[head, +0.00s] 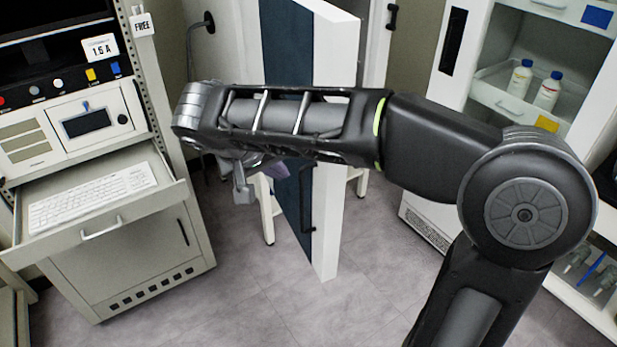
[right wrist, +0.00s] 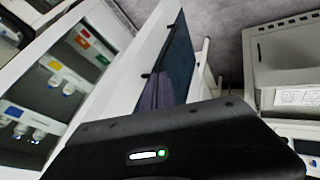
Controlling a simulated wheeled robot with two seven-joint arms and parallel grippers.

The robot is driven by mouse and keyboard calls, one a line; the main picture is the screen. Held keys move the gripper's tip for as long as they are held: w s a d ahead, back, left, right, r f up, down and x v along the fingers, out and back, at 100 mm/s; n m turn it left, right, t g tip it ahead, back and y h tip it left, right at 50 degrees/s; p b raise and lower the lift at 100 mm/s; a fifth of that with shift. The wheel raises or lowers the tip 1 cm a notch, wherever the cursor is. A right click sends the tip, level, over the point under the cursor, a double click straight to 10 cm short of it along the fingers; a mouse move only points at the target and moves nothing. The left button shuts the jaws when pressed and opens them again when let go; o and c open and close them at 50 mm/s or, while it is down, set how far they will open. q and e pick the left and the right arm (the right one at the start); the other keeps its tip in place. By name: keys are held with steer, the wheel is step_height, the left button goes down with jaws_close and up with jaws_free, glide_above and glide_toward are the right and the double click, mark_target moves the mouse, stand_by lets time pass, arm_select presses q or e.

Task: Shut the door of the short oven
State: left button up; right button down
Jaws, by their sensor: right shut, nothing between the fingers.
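An open door (head: 337,55) stands upright in the middle of the head view, with a thick white edge, a dark blue face and a black handle. I cannot tell whether it is the short oven's door; no oven body shows clearly. My right gripper (head: 243,188) is shut and empty, left of the door's white edge, with my arm crossing in front of the door. I cannot tell whether it touches the door. In the right wrist view the dark door face (right wrist: 178,62) lies beyond my black gripper body; the fingertips are hidden there. My left gripper is not in view.
A grey instrument rack (head: 150,245) with a pulled-out keyboard drawer (head: 40,238) stands at the left. A white cabinet (head: 452,85) with bottles (head: 547,91) stands at the right. The grey floor (head: 240,300) between them is clear in front.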

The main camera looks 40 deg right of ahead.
steer(key=shift+f, duration=0.15)
steer(key=b, duration=0.3)
glide_toward(319, 184)
step_height(319, 184, down, 3)
steer(key=w+a, duration=0.2)
steer(key=shift+s+d+f+p, duration=0.15)
steer(key=shift+d+p, duration=0.15)
steer(key=shift+d, duration=0.85)
steer(key=shift+s+d+f+p, duration=0.1)
steer(key=shift+d+f+p, duration=0.15)
steer(key=shift+d, duration=0.9)
